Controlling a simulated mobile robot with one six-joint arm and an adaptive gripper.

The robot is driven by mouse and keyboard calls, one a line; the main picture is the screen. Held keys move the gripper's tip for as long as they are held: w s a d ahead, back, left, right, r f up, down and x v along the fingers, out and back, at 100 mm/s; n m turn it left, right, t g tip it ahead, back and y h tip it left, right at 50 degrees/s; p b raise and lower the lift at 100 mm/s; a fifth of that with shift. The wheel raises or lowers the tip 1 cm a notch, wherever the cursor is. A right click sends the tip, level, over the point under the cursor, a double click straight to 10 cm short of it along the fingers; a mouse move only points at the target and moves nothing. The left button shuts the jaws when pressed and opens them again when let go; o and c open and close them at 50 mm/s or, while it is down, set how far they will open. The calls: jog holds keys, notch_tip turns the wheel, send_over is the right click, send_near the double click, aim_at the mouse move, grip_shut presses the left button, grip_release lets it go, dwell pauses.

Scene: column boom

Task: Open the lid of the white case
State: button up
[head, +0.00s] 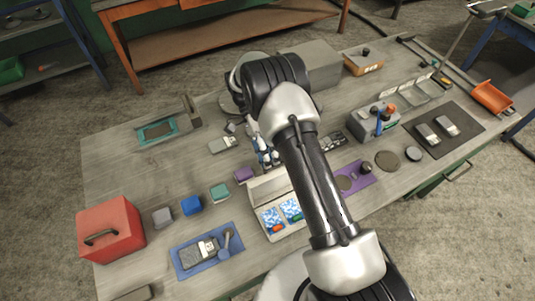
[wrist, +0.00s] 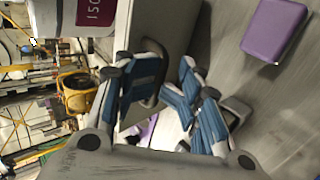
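The white case (head: 256,222) stands near the middle of the table's front edge in the head view. Its lid (head: 270,188) is raised at the back, and blue-and-white packs (head: 291,209) show inside. My arm covers the case's right part. My gripper (head: 265,157) is just behind the raised lid. In the wrist view its two blue-padded fingers (wrist: 168,100) are spread apart with nothing clamped between them. A pale panel (wrist: 170,35), apparently the case's lid, has a dark handle (wrist: 156,90) close beside the left finger. I cannot tell whether they touch.
A purple block (head: 243,174) lies left of my gripper; it also shows in the wrist view (wrist: 275,28). Teal (head: 220,192) and blue (head: 191,205) blocks stand left of the case. A blue mat (head: 190,262) and red box (head: 110,230) are farther left.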

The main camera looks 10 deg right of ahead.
jog(key=v, duration=0.7)
jog(key=shift+r, duration=0.1)
jog(key=shift+c, duration=0.5)
